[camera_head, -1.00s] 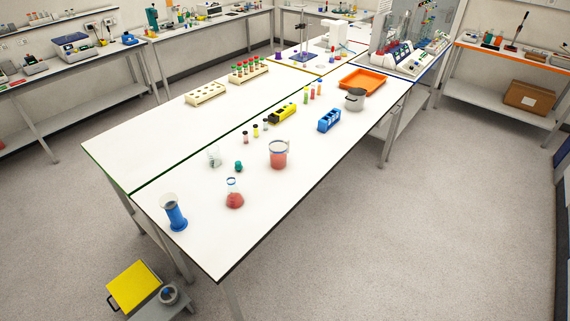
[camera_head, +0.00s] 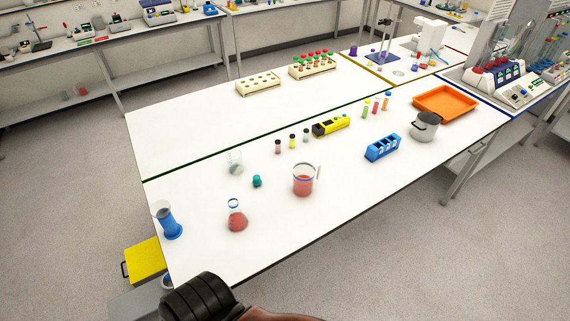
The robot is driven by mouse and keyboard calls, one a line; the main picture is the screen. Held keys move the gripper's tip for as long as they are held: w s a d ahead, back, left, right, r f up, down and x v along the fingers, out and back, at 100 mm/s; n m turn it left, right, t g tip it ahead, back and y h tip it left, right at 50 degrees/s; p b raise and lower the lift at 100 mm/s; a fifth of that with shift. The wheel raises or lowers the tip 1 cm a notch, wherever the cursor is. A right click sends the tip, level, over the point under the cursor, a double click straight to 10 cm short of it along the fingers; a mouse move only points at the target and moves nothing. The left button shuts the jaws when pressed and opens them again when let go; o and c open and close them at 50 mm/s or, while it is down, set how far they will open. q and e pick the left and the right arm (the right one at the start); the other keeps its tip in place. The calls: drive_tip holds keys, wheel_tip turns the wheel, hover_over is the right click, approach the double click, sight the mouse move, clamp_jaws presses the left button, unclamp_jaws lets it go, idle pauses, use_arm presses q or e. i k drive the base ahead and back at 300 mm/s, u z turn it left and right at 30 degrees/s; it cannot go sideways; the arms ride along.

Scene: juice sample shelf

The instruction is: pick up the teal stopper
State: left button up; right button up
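The teal stopper (camera_head: 257,181) stands on the white bench (camera_head: 330,215), near the middle of its near half. A clear glass beaker (camera_head: 235,163) is just behind it to the left. A flask of red liquid (camera_head: 236,215) stands in front of it to the left, and a jug of red liquid (camera_head: 303,181) is to its right. Nothing touches or covers the stopper. Neither of my grippers shows. A dark ribbed part, apparently of my own arm, shows at the bottom edge, well short of the stopper.
Small vials (camera_head: 292,141), a yellow rack (camera_head: 331,125), a blue rack (camera_head: 382,147), a metal pot (camera_head: 424,128) and an orange tray (camera_head: 445,103) extend to the right. The bench front is mostly clear.

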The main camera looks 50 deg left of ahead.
sight(258, 180)
drive_tip(key=i, duration=1.9)
drive_tip(key=u, duration=3.3)
